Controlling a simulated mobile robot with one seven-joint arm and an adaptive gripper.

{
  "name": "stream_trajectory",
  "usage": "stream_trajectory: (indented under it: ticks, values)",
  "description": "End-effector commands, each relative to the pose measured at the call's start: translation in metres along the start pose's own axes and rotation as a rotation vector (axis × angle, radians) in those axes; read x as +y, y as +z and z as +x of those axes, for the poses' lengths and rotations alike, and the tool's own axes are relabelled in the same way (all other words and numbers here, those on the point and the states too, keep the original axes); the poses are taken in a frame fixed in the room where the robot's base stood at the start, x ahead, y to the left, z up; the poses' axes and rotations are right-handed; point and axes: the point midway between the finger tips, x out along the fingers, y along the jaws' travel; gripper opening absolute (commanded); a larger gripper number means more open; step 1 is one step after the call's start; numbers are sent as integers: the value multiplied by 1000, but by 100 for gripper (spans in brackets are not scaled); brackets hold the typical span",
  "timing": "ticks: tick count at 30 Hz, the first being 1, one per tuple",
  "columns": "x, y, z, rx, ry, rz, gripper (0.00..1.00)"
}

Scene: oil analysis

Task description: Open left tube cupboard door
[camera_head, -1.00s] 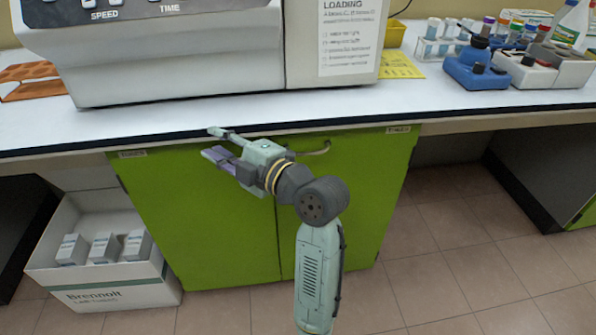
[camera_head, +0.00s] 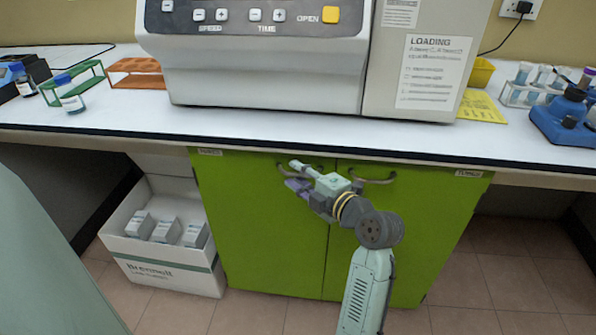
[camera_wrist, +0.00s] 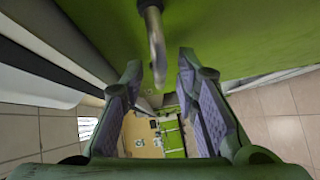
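The green cupboard under the bench has a left door (camera_head: 262,245) and a right door (camera_head: 410,225), both closed. The left door's curved metal handle (camera_head: 283,168) is near its top, partly hidden by my gripper (camera_head: 295,175). In the wrist view the handle (camera_wrist: 154,35) reaches down between the two fingers of my gripper (camera_wrist: 158,68), with visible gaps on both sides. The fingers are apart and their purple pads show. The green door surface (camera_wrist: 230,30) is close beside the gripper.
The right door's handle (camera_head: 375,181) is just right of my gripper. The white bench top (camera_head: 150,118) overhangs the doors, with a large machine (camera_head: 265,75) on it. A white carton (camera_head: 175,272) with small boxes stands left of the cupboard. Tiled floor shows at right.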

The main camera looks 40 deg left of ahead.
Motion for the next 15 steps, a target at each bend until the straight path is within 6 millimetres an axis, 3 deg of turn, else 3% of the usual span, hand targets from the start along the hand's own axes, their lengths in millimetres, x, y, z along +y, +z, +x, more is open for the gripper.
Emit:
stream_trajectory:
  ticks: [11, 15]
  values:
    - [0, 0, 7, 0, 0, -1, 28]
    - [0, 0, 6, 0, 0, -1, 19]
